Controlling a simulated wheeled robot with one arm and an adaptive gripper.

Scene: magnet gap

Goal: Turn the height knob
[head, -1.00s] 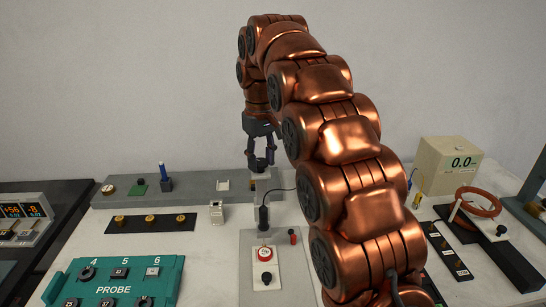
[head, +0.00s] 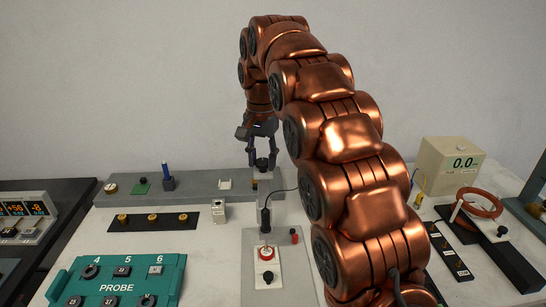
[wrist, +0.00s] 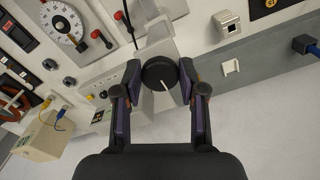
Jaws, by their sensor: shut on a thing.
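The height knob is a round black knob with a white pointer line (wrist: 157,72), seen between my fingers in the wrist view. In the head view it is a small dark shape (head: 262,164) on top of the post at the back of the bench. My gripper (head: 263,158) points down over it, with one finger on each side. In the wrist view my gripper (wrist: 160,76) is shut on the knob's sides. The white line slants from the knob's middle toward the lower right.
A long grey rail (head: 208,183) with a blue-topped post (head: 166,176) runs along the back. A teal PROBE box (head: 118,283) stands front left. A beige meter box (head: 447,167) reading 0.0 and a copper coil (head: 478,202) are at right. A thin cable runs near the post.

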